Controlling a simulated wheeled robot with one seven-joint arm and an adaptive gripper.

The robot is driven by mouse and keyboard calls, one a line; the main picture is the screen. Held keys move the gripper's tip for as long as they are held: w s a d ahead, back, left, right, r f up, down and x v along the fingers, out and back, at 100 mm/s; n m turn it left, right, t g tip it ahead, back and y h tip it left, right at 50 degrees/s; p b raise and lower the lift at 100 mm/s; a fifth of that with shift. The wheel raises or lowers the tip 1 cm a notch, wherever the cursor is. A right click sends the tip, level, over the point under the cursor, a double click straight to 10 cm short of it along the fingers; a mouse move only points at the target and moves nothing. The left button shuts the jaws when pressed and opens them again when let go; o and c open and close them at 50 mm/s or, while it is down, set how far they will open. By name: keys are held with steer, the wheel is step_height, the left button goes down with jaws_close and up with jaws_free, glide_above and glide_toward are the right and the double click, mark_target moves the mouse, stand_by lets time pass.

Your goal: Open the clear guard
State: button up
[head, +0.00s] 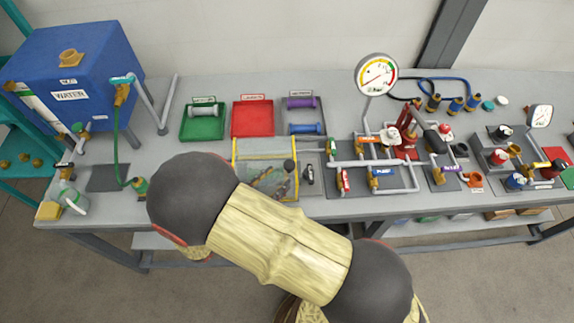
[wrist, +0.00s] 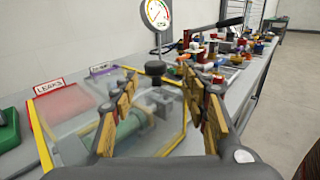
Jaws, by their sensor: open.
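The clear guard (head: 264,150) is a see-through box with yellow edges in the middle of the bench. It looks closed over a dark and green mechanism. In the wrist view the guard (wrist: 95,90) fills the left and centre, with the green part (wrist: 118,135) seen through it. A round black knob (wrist: 155,68) shows just beyond my fingers. My gripper (wrist: 168,90) is open and empty, its wood-coloured fingers spread close to the guard. I cannot tell whether they touch it. In the head view my arm hides the gripper's tips and part of the guard's front.
A green tray (head: 186,134), a red tray (head: 235,131) and a grey tray (head: 319,113) stand behind the guard. A gauge (head: 376,75) and pipes with valves (head: 380,162) stand to its right. A blue water tank (head: 75,75) is at far left.

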mark_target(289, 164)
steer(key=shift+w+a+f+n+t, duration=0.2)
steer(key=shift+f+n+t, duration=0.1)
steer(key=x, duration=0.7)
steer(key=shift+w+d+b, duration=0.15)
steer(key=shift+w+b, duration=0.05)
steer(key=shift+b, duration=0.15)
steer(key=shift+c, duration=0.8)
jaws_close()
